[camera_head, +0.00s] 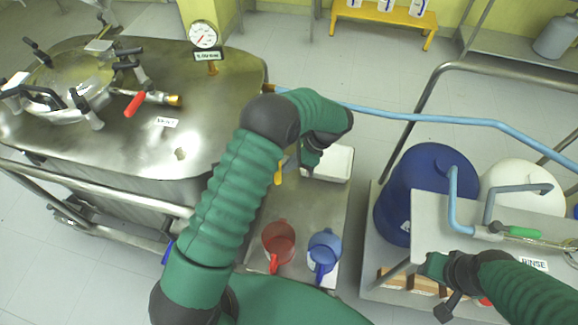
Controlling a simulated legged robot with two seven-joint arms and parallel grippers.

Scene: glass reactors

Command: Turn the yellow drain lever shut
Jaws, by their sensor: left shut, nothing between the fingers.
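The yellow drain lever (279,172) shows as a small yellow piece beside my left forearm, near the side of the steel tank (110,165). My arm hides part of its surroundings, and its valve body cannot be made out. My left gripper (309,160) points down just right of the lever, above the near edge of a white tray (335,164). It is shut and empty, and appears apart from the lever. My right gripper (440,298) is low at the right, beside the rinse stand. Its fingers are too unclear to tell their state.
A red jug (278,241) and a blue jug (324,249) stand on the low steel shelf. A cart with a blue drum (425,190) and a white drum (523,184) is at the right. A blue hose (430,117) crosses behind. A red-handled valve (135,103) sits on the tank lid.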

